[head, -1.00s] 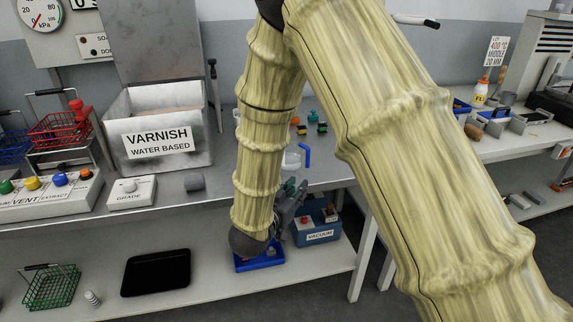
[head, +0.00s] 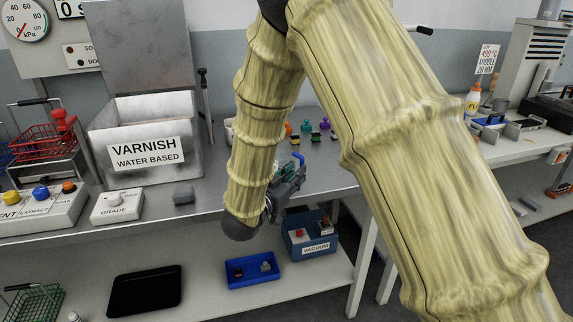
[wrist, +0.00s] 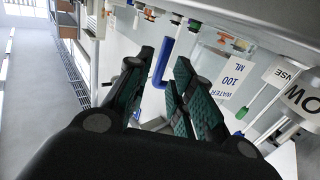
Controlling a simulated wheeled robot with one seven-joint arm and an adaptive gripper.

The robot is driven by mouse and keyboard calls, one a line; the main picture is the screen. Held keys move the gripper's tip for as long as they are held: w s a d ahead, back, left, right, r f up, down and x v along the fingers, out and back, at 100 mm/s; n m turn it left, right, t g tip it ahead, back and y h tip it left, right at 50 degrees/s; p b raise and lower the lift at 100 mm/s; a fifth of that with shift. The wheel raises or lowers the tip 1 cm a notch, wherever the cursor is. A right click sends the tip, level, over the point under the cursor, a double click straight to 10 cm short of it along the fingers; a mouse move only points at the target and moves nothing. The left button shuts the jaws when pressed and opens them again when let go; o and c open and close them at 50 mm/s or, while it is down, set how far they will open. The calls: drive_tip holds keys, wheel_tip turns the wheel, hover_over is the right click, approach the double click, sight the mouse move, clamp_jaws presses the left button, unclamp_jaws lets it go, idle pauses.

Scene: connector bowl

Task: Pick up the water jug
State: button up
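The water jug is a clear vessel with a bright blue handle and a "WATER 100 ML" label. In the wrist view its clear body (wrist: 212,48) is right of my gripper (wrist: 161,62). The blue handle appears between the two open dark-green fingers; I cannot tell whether they touch it. In the head view only a bit of the jug's blue handle (head: 298,159) shows, just above my gripper (head: 288,185) at the bench's front edge. My arm and gripper hide the rest of the jug.
A varnish bin (head: 150,142) and a grade box (head: 117,206) stand on the bench at left. Small coloured connectors (head: 316,137) lie behind the jug. Below are a blue tray (head: 252,283), a vacuum box (head: 310,242) and a black tray (head: 145,294).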

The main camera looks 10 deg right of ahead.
sight(301, 159)
drive_tip(key=x, duration=0.3)
drive_tip(key=f+x, duration=0.1)
drive_tip(key=shift+w+d, duration=0.25)
drive_tip(key=shift+w, duration=0.1)
clamp_jaws()
drive_tip(key=shift+r, duration=0.1)
drive_tip(key=shift+r, duration=0.15)
drive_tip(key=shift+r, duration=1.65)
drive_tip(key=s+a+r, duration=0.1)
drive_tip(key=s+a, duration=0.1)
drive_tip(key=s, duration=1.3)
drive_tip(key=shift+s+a+r, duration=0.2)
drive_tip(key=shift+s+a, duration=0.1)
drive_tip(key=shift+s, duration=0.05)
